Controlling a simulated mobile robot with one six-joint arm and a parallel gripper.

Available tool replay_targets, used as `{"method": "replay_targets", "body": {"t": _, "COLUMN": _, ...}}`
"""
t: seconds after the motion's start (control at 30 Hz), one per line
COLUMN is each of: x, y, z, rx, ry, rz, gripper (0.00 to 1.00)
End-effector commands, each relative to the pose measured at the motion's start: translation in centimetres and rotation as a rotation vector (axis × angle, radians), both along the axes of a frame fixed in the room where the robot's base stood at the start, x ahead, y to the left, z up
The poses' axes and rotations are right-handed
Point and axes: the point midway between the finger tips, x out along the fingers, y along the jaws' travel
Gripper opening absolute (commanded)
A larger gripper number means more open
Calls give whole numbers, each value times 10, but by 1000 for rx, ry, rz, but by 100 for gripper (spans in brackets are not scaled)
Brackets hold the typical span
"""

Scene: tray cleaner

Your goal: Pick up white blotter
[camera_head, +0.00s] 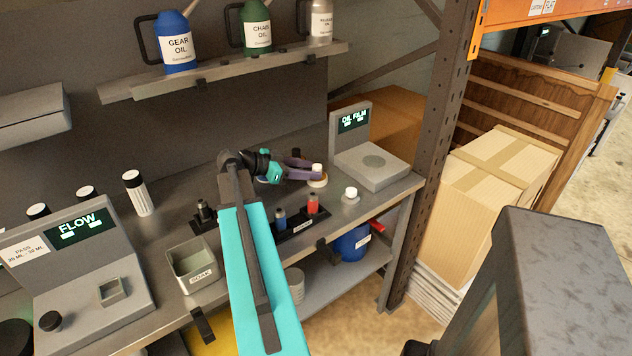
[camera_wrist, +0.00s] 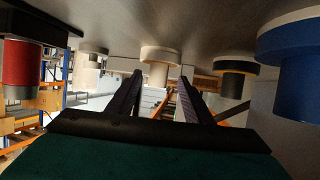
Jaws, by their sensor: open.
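A white blotter (camera_head: 317,181), a small knob on a wider pale round base, stands upright on the workbench. My gripper (camera_head: 305,170) is low over the bench, with its dark fingers pointing right towards this blotter. In the wrist view, which looks upside down, the fingers of my gripper (camera_wrist: 162,85) are spread apart. The cream-white blotter (camera_wrist: 158,66) shows in the gap between them, with its base at the top of the picture. I cannot tell whether either finger touches it.
Another small white piece (camera_head: 350,195) stands to the right. A dark piece (camera_head: 297,153) stands just beyond my gripper. A black holder (camera_head: 296,227) with blue and red pieces is on the near side. The oil film tester (camera_head: 382,173) stands behind to the right.

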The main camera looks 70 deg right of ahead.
Motion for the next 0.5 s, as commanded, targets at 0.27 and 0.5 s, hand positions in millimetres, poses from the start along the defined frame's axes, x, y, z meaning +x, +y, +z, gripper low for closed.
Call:
{"method": "replay_targets", "body": {"t": 0.27, "x": 1, "y": 0, "z": 0, "rx": 0, "ry": 0, "rz": 1, "gripper": 46}}
{"method": "replay_targets", "body": {"t": 0.5, "x": -6, "y": -6, "z": -3, "rx": 1, "ry": 1, "rz": -1, "gripper": 46}}
